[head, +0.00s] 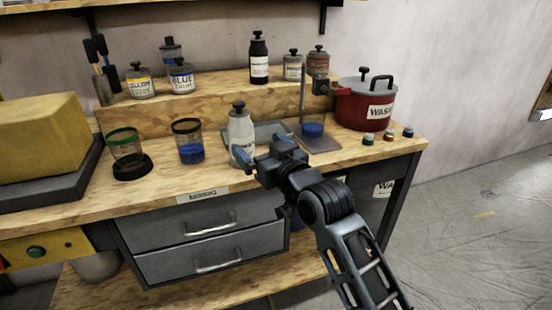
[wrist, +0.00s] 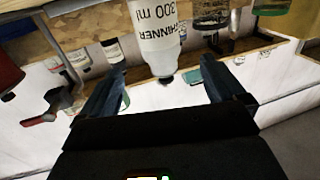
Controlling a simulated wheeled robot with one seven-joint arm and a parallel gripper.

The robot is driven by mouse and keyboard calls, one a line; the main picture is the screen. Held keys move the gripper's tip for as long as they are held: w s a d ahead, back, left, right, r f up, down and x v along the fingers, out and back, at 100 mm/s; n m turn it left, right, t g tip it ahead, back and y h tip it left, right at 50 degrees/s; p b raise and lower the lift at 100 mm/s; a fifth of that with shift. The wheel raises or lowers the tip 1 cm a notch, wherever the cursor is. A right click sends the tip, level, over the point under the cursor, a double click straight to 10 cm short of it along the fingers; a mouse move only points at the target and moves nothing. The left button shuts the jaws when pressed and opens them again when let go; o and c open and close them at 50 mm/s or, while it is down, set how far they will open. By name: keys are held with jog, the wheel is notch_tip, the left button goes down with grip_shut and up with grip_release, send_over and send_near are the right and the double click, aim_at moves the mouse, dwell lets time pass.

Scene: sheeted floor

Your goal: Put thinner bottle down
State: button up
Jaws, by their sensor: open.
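The thinner bottle (head: 241,132), white with a dark cap, stands upright on the wooden bench (head: 165,183) near its front edge, right of a cup of blue liquid. My gripper (head: 259,150) is at the bottle's front right, and one blue finger overlaps its lower part in the head view. In the wrist view, which is upside down, the bottle (wrist: 157,38) with its "THINNER 300 ml" label lies between and beyond the two spread fingers of my gripper (wrist: 160,78). The gripper is open, with a gap on both sides of the bottle.
A clear cup with blue liquid (head: 190,146) and a green-rimmed cup (head: 124,145) stand to the left. Behind is a grey tray (head: 268,130). Bottles and jars line the raised shelf.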

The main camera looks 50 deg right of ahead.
jog(key=s+a+f+n+y, duration=0.1)
jog(key=s+a+f, duration=0.4)
jog(key=s+a, duration=0.25)
jog(key=s+a+f+n+y, duration=0.1)
jog(key=s+a+f+y, duration=0.1)
jog(key=s+a+f, duration=0.5)
jog(key=s+a+r+n+g+y, duration=0.1)
jog(key=s+a, duration=0.2)
jog(key=s, duration=0.7)
jog(key=s+a+r+n+g+y, duration=0.1)
jog(key=s+a+r+y, duration=0.1)
jog(key=s, duration=0.9)
jog(key=shift+a+r, duration=0.15)
jog(key=shift+a, duration=0.55)
